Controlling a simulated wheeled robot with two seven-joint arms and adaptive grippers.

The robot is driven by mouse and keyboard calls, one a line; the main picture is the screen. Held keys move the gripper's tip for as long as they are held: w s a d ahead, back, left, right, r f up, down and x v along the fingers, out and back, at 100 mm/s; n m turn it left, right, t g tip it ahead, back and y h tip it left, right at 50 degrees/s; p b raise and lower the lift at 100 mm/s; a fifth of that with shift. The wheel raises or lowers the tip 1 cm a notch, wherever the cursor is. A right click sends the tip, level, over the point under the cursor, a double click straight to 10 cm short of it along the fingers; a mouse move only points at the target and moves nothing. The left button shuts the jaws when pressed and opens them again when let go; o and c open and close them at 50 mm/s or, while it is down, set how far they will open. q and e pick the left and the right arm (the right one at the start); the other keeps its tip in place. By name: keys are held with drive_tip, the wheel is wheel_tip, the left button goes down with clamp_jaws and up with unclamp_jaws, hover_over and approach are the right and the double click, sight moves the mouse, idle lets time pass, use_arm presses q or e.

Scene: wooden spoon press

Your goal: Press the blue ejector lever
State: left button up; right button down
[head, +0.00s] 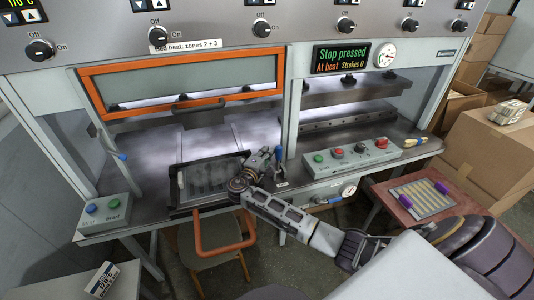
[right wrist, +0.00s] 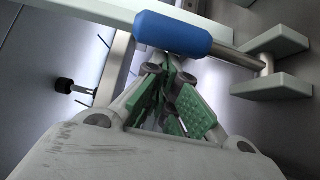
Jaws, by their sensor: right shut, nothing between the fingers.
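The blue ejector lever has a blue grip (head: 278,153) standing up at the front edge of the press bed, right of the dark tray. In the right wrist view its blue grip (right wrist: 172,32) lies across the top on a metal rod set in a pale bracket. My right gripper (head: 268,152) is just left of the grip in the head view. In the right wrist view its green-padded fingers (right wrist: 172,65) are shut and empty, tips close under the grip. I cannot tell whether they touch it. My left gripper is not in view.
A dark-framed tray (head: 178,185) lies left of my right gripper. The orange-framed guard (head: 84,88) hangs raised above. A button box (head: 350,158) stands to the right, another (head: 103,213) at front left. The display (head: 341,58) reads "Stop pressed". An orange-backed chair (head: 225,250) stands below.

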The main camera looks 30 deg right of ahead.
drive_tip(key=shift+s+a+r, duration=0.1)
drive_tip(key=shift+s+a, duration=0.05)
drive_tip(key=shift+s, duration=0.5)
drive_tip(key=shift+s+a+f+p, duration=0.15)
drive_tip(key=shift+s+a+f, duration=0.05)
drive_tip(key=shift+s, duration=0.7)
drive_tip(key=shift+s+a+f+p, duration=0.1)
drive_tip(key=shift+s+a+f, duration=0.15)
drive_tip(key=shift+s, duration=0.7)
drive_tip(key=shift+s+a+f+p, duration=0.15)
drive_tip(key=shift+s+a+f, duration=0.05)
drive_tip(key=shift+s, duration=0.7)
drive_tip(key=shift+s+f, duration=0.1)
drive_tip(key=shift+a+f, duration=0.1)
drive_tip(key=shift+f, duration=0.05)
drive_tip(key=shift+s, duration=0.1)
approach(279, 159)
drive_tip(key=shift+r+v, duration=0.2)
drive_tip(key=shift+v, duration=0.65)
drive_tip(key=shift+r+v, duration=0.2)
drive_tip(key=shift+v, duration=0.65)
drive_tip(key=shift+a, duration=0.1)
